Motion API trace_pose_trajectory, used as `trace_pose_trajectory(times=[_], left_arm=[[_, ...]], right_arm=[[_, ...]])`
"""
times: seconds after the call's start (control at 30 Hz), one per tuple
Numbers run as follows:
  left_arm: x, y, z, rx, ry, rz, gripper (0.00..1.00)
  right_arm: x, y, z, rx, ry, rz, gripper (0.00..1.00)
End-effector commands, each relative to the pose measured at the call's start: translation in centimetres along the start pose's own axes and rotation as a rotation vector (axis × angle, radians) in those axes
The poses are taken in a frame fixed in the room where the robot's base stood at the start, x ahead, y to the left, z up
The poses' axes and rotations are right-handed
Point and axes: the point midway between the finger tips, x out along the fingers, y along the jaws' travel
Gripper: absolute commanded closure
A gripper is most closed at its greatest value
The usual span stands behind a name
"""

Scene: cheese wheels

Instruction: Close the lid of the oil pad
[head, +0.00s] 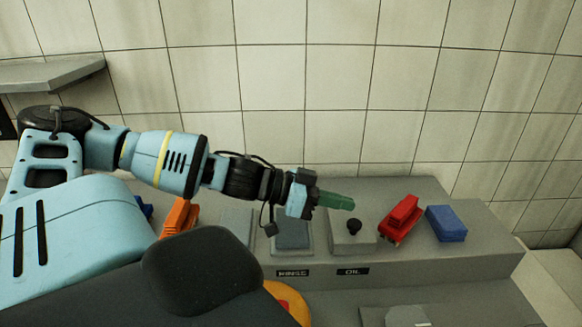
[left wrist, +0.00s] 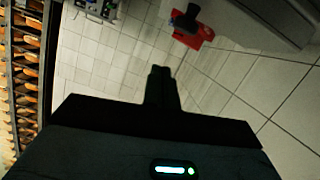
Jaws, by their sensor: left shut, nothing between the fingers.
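The oil pad's grey lid (head: 342,241) has a black knob (head: 354,226) and stands above the OIL label (head: 353,271) on the grey counter. The lid looks flat over the pad, with no raised edge that I can make out. My left gripper (head: 336,201), with green fingers, is shut and empty, just above and behind the knob. I cannot tell whether it touches the lid. My right gripper is not in view.
A red brush (head: 400,220) and a blue block (head: 446,223) lie right of the lid. The RINSE basin (head: 291,237) is to its left, with an orange brush (head: 180,216) farther left. A tiled wall (head: 340,90) stands behind. Shelves of cheese wheels (left wrist: 25,75) show in the left wrist view.

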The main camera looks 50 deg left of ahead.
Motion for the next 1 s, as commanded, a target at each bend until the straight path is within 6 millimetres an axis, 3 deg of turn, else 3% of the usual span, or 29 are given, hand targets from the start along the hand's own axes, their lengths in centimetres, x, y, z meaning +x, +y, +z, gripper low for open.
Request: trace_pose_trajectory(times=[0.03, 0.33, 0.8, 1.0], left_arm=[[-1.0, 0.3, -1.1, 0.015, 0.017, -0.001, 1.00], [-2.0, 0.2, -0.1, 0.006, -0.002, 0.004, 1.00], [-7.0, 0.4, 0.0, 0.004, 0.000, -0.001, 1.00], [-7.8, 0.5, 0.1, 0.002, 0.001, 0.000, 1.00]], right_arm=[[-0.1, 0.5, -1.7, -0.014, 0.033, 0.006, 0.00], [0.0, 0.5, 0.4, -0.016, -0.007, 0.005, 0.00], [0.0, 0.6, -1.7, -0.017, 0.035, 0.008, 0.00], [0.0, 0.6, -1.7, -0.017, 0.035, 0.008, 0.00]])
